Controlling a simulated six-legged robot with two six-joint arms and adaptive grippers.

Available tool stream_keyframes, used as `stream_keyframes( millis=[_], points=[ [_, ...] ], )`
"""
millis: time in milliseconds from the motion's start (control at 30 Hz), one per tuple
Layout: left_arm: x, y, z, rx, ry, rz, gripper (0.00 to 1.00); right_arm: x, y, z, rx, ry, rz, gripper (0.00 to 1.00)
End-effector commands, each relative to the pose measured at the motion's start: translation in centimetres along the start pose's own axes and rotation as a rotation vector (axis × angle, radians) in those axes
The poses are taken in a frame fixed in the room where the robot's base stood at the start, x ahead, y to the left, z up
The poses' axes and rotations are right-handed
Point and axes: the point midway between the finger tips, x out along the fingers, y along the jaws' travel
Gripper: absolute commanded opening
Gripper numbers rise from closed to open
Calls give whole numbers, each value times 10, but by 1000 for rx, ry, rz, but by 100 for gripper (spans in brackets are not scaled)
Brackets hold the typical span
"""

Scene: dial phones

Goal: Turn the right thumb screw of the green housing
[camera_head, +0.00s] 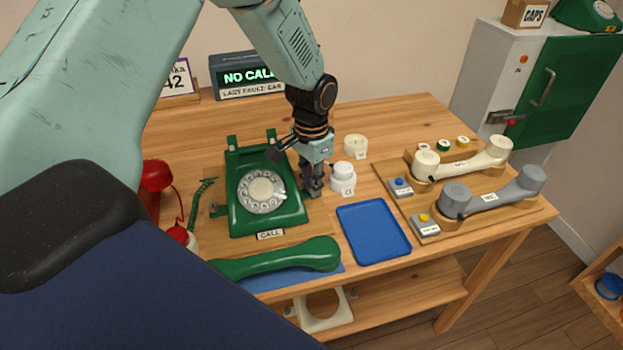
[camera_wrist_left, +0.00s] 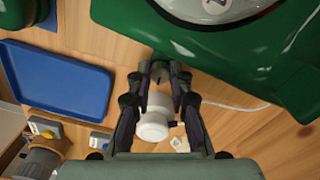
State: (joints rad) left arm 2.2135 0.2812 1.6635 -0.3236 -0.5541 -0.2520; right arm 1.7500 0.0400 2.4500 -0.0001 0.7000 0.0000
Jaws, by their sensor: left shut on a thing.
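The green dial phone housing (camera_head: 237,212) stands upright on the wooden table with its dial facing up and front. It fills the top of the left wrist view (camera_wrist_left: 205,45). My left gripper (camera_head: 312,188) comes down at the housing's right side. In the left wrist view its fingertips (camera_wrist_left: 167,72) are shut on the right thumb screw, a small dark piece at the housing's edge mostly hidden between the fingers. The left thumb screw (camera_head: 217,211) shows on the housing's other side. My right gripper is in neither view.
A white capped jar (camera_head: 342,178) stands close to the right of my gripper. A blue tray (camera_head: 374,231) lies at the front right, and a green handset (camera_head: 285,259) lies in front of the housing. Cream and grey handsets (camera_head: 508,192) rest on boards further right.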

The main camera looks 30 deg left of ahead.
Motion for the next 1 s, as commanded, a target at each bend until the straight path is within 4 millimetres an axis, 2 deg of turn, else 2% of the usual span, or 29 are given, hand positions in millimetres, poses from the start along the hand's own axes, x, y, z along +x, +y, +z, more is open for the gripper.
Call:
stream_keyframes(
  millis=[267, 500, 1000],
  points=[
    [-4, 0, 0, 183, -1, -1, 0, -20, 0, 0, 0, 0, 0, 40],
    [-4, 0, 0, 409, -1, -1, 0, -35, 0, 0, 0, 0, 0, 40],
    [-3, -1, -2, 872, 2, -4, 0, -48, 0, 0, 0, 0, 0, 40]
  ],
)
